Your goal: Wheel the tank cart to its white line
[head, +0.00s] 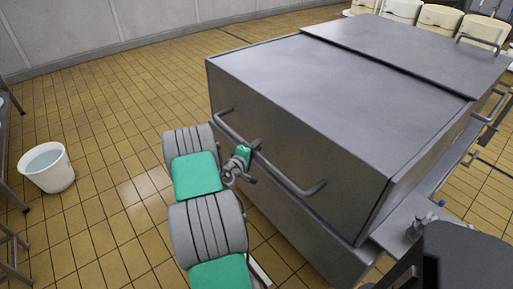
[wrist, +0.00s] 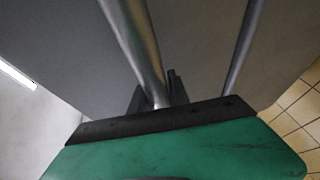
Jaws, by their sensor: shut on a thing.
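The tank cart (head: 300,95) is a large grey steel box with a flat lid, filling the middle and right of the head view. A bar handle (head: 292,180) runs along its near left side. My gripper (head: 252,155) is shut on this handle near its middle. In the wrist view the handle bar (wrist: 137,40) runs down between the dark fingers of my gripper (wrist: 160,92). A short pale strip (head: 260,272) shows on the floor close to the cart's lower edge; it may be part of the white line, but most is hidden.
A white bucket (head: 47,168) stands on the tiled floor at the left, beside dark metal legs at the picture's edge. The tiled floor (head: 110,110) between bucket and cart is clear.

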